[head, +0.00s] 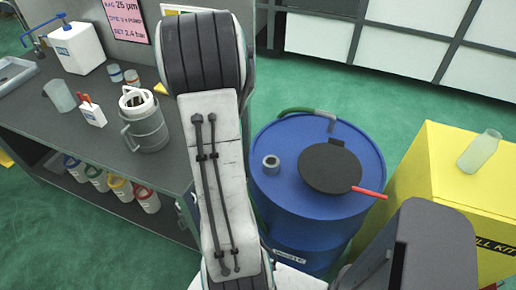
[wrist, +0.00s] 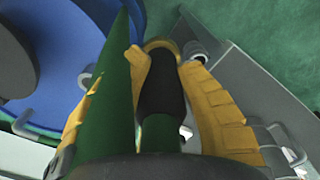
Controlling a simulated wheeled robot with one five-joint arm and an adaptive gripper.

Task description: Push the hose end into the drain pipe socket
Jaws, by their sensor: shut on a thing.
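In the wrist view my gripper (wrist: 164,68) has its yellow fingers closed on the hose end (wrist: 160,90), a black sleeve on a green hose. The sleeve lies between the fingers and points away from the camera. A brass-coloured ring (wrist: 158,44) shows at its far tip; I cannot tell whether it belongs to the hose or to something beyond. A second green length of hose (wrist: 122,85) runs up beside the left finger. I cannot make out the drain pipe socket with certainty. My arm hides the gripper in the head view.
A blue drum (head: 270,205) with a black lid (head: 331,168) stands right of my arm; green hose (head: 300,112) shows at its back rim. A yellow box (head: 450,155) stands farther right. A dark workbench (head: 95,145) is at left. Grey metal (wrist: 235,85) lies close beyond the right finger.

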